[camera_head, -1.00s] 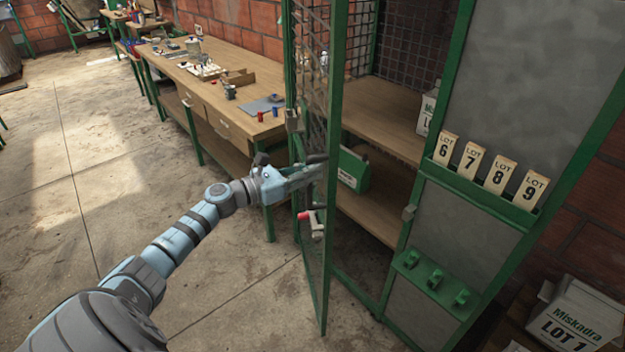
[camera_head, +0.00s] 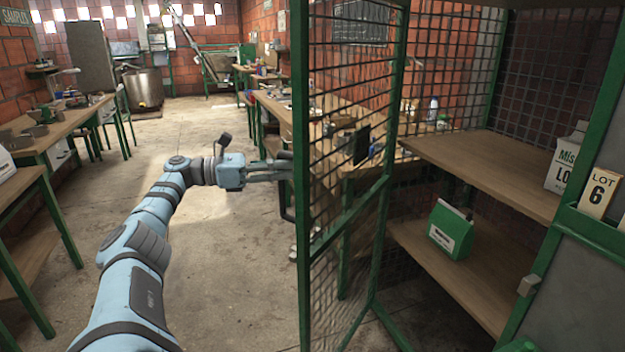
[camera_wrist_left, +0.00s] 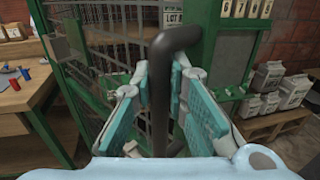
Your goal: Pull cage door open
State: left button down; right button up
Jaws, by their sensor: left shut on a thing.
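The cage door (camera_head: 304,120), a green frame with dark wire mesh, stands open at an angle on the left of the cage. Its dark bar handle (camera_head: 287,213) is on the outer side near the door's near edge. My left gripper (camera_head: 285,170) is at that handle, its arm coming in from the left. In the left wrist view the dark bent handle (camera_wrist_left: 163,85) passes between the fingers of my left gripper (camera_wrist_left: 160,105), which are shut on it. Part of the grip is hidden at the door edge in the head view. My right gripper is in neither view.
Inside the cage are wooden shelves (camera_head: 490,172), a green box (camera_head: 451,230) and a white Miskadra carton (camera_head: 567,160). A workbench (camera_head: 345,165) shows behind the door mesh. Another bench (camera_head: 65,130) stands at the left. The concrete floor (camera_head: 230,290) is clear between.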

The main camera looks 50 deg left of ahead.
pick_arm(q)
jog(key=shift+a+r, duration=0.1)
jog(key=shift+a, duration=0.1)
jog(key=c, duration=1.6)
grip_release()
jog(key=shift+o, duration=0.2)
